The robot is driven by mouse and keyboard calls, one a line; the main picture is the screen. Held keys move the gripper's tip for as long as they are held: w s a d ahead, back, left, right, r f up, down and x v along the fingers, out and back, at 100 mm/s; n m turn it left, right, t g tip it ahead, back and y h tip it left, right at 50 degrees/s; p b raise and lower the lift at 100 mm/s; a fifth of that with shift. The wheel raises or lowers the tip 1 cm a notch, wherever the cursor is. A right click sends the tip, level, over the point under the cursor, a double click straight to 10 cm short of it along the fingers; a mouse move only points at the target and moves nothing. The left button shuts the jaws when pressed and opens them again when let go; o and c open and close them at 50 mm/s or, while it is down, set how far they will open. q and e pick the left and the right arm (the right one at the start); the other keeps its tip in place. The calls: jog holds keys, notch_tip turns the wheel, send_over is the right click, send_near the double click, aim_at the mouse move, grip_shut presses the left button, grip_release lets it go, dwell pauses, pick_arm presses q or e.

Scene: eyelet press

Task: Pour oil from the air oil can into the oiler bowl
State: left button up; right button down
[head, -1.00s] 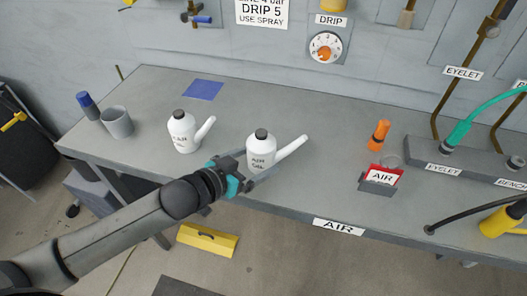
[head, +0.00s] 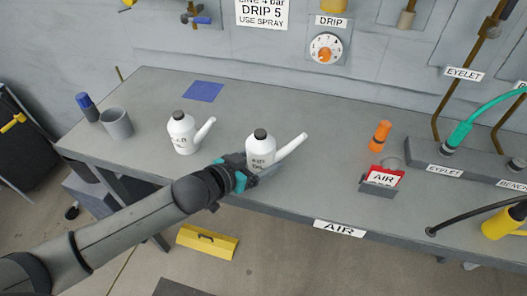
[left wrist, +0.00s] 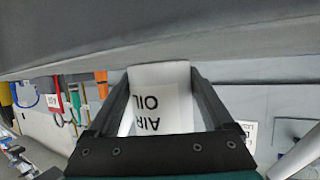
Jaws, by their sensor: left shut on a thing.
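The white air oil can (head: 261,153) has a black cap and a long white spout pointing up to the right. It is upright at the table's front edge; I cannot tell whether it touches the table. My left gripper (head: 260,171) is shut on its lower body from the front left. In the left wrist view the can, lettered AIR OIL (left wrist: 160,100), is between the two fingers (left wrist: 162,100). My right gripper is out of view.
A similar white can (head: 183,133) stands to the left on the grey table (head: 310,190). A grey cup (head: 117,124), a blue-capped bottle (head: 87,107) and a blue sheet (head: 203,91) are farther left. An orange bottle (head: 380,134) stands behind the AIR block. Table between can and block is clear.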

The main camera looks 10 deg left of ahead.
pick_arm(q)
jog(key=c, duration=0.6)
jog(key=shift+r, duration=0.1)
jog(key=shift+c, duration=0.2)
notch_tip(320, 180, up, 20)
jog(key=p, duration=0.5)
